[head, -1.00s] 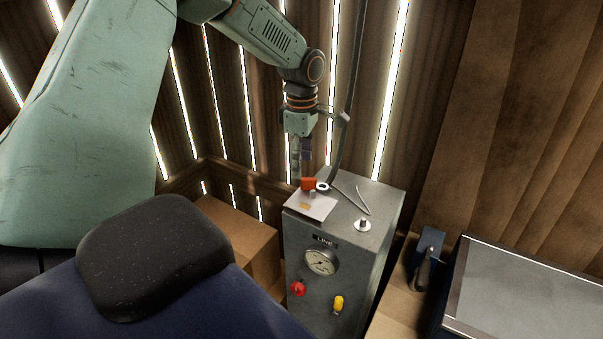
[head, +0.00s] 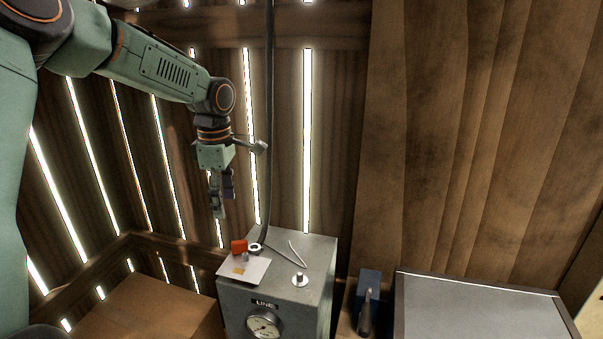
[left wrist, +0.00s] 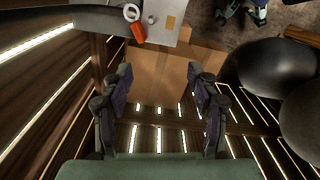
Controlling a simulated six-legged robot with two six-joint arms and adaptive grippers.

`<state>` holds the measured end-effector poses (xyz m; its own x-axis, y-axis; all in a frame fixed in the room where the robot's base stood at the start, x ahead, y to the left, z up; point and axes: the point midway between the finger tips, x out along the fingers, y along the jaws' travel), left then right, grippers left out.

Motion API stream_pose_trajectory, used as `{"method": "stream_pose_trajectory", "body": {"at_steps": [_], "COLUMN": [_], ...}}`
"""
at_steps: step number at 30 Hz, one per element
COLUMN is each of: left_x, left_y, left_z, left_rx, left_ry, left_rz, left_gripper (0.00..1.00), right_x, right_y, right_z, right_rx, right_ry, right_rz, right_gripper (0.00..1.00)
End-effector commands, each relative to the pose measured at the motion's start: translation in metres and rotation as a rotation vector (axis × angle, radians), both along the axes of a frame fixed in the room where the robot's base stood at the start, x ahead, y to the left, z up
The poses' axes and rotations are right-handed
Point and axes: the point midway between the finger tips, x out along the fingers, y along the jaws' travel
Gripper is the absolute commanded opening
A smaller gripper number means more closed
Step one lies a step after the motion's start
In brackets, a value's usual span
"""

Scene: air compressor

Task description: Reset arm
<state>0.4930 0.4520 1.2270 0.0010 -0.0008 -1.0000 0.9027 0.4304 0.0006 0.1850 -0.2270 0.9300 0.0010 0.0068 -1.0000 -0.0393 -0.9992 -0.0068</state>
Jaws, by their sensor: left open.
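My left gripper (head: 221,208) hangs pointing down above the back left of the grey compressor box (head: 318,285). In the left wrist view its two fingers (left wrist: 160,78) are spread apart with nothing between them. A red part (head: 239,246) sits on the box top near a white card (head: 244,268). The red part also shows at the top of the left wrist view (left wrist: 138,32), beyond the fingertips and apart from them. A round gauge (head: 264,325) under a LINE label is on the box front. My right gripper is not in view.
A white ring (head: 255,247) and a small metal knob (head: 300,279) are on the box top. A dark hose (head: 268,120) rises close to the gripper's right. A cardboard box (head: 150,308) stands left of the compressor. A blue object (head: 367,295) and a grey-topped case (head: 480,308) are at right.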

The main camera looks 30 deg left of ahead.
Motion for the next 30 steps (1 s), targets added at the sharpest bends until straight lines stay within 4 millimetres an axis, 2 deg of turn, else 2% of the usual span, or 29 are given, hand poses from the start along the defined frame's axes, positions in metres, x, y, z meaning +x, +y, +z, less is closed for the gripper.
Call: {"method": "stream_pose_trajectory", "body": {"at_steps": [5,8,11,14,17,21,25,30], "left_x": [0.0,0.001,-0.002,-0.014,-0.037,-0.084,-0.14,-0.215], "left_y": [-0.002,-0.018,-0.052,-0.093,-0.131,-0.175,-0.204,-0.224], "left_z": [-0.003,-0.022,-0.063,-0.113,-0.16,-0.218,-0.259,-0.29], "left_rx": [-0.001,-0.008,-0.031,-0.062,-0.089,-0.111,-0.112,-0.083], "left_ry": [0.002,0.001,-0.006,-0.023,-0.043,-0.068,-0.08,-0.069], "left_rz": [-0.011,-0.098,-0.284,-0.513,-0.727,-1.006,-1.251,-1.549], "left_gripper": [0.6,0.6,0.6,0.6,0.6,0.6,0.6,0.6], "right_x": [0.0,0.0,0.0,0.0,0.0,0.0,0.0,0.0], "right_y": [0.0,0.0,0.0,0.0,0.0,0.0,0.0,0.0], "right_z": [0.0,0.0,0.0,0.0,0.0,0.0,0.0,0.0], "right_rx": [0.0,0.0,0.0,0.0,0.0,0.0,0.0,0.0], "right_ry": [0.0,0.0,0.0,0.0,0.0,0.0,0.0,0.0], "right_rz": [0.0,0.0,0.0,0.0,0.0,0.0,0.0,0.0], "right_gripper": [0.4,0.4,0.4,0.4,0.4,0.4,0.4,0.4]}}
